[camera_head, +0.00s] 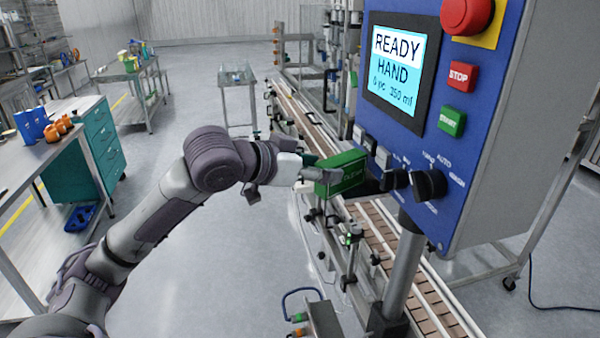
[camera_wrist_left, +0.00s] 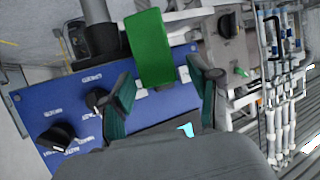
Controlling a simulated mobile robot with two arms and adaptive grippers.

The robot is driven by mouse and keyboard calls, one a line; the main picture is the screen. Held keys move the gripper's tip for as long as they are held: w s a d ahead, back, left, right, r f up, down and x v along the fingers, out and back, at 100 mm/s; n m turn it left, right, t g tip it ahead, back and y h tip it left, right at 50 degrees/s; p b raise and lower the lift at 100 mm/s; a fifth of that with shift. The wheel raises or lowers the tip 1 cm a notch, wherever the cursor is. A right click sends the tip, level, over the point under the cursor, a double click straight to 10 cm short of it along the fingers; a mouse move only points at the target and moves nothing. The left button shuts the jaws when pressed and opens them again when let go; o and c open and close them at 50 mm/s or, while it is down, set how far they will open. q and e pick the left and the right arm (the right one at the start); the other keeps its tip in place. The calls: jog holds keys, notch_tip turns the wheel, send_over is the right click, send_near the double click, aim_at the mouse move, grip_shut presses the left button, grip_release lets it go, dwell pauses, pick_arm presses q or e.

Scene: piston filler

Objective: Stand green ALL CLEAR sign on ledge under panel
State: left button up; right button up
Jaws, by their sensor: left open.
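The green sign (camera_head: 341,174) is a block with faint lettering on its face, at the lower left edge of the blue control panel (camera_head: 450,130). In the left wrist view the green sign (camera_wrist_left: 150,45) shows as a plain green slab just beyond and between the fingertips. My left gripper (camera_head: 318,172) is right at the sign's left end with its fingers apart; the left wrist view shows the open fingers (camera_wrist_left: 163,88) on either side of the sign's near end. The ledge is largely hidden; a dark strip beside the sign may be part of it. My right gripper is not in view.
Dark selector knobs (camera_head: 428,185) stick out of the panel close to the sign. Below runs a conveyor (camera_head: 385,230), with a grey post (camera_head: 404,265) in front. A teal drawer cabinet (camera_head: 100,145) stands left; the floor between is clear.

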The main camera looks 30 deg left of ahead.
pick_arm(q)
jog(key=shift+b+v, duration=0.85)
jog(key=shift+v, duration=2.15)
jog(key=shift+f, duration=0.1)
